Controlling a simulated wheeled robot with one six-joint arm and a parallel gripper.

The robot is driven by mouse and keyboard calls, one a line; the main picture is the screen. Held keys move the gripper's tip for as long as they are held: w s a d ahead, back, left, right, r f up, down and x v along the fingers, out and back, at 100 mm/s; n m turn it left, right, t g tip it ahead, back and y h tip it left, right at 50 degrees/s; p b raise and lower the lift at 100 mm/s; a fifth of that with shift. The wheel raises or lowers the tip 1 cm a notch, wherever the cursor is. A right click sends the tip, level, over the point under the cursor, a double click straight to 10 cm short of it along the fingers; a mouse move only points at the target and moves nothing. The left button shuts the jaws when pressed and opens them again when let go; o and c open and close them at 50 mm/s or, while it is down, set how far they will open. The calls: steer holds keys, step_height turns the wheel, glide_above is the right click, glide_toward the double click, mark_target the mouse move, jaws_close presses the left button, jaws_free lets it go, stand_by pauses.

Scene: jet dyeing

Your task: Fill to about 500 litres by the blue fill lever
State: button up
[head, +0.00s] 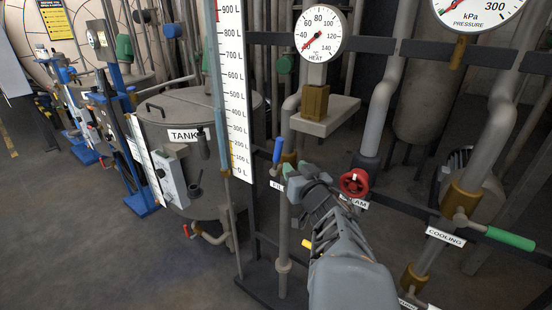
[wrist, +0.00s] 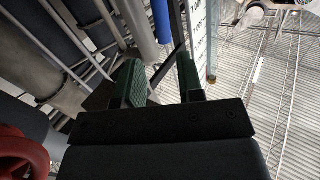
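The blue fill lever (head: 278,150) stands upright on its pipe above the partly hidden FILL label (head: 277,185). It also shows in the wrist view (wrist: 162,20), beyond the fingertips. My gripper (head: 291,180) is just right of and below the lever in the head view. In the wrist view my gripper (wrist: 160,80) is open, with a gap between its green pads and nothing between them. The white level scale (head: 234,90), marked 0 to 900 L, stands left of the lever. I cannot clearly read a liquid level beside it. The grey tank (head: 185,105) stands behind on the left.
A red steam handwheel (head: 354,182) is close right of my gripper and shows in the wrist view (wrist: 20,155). A green cooling lever (head: 511,239) is farther right. A heat gauge (head: 320,32) on a bracket is above. Open floor (head: 100,240) lies at left.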

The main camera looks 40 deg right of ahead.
mark_target(280, 151)
steer(key=p+x, duration=0.5)
steer(key=x, duration=0.8)
steer(key=shift+w, duration=0.3)
jaws_close()
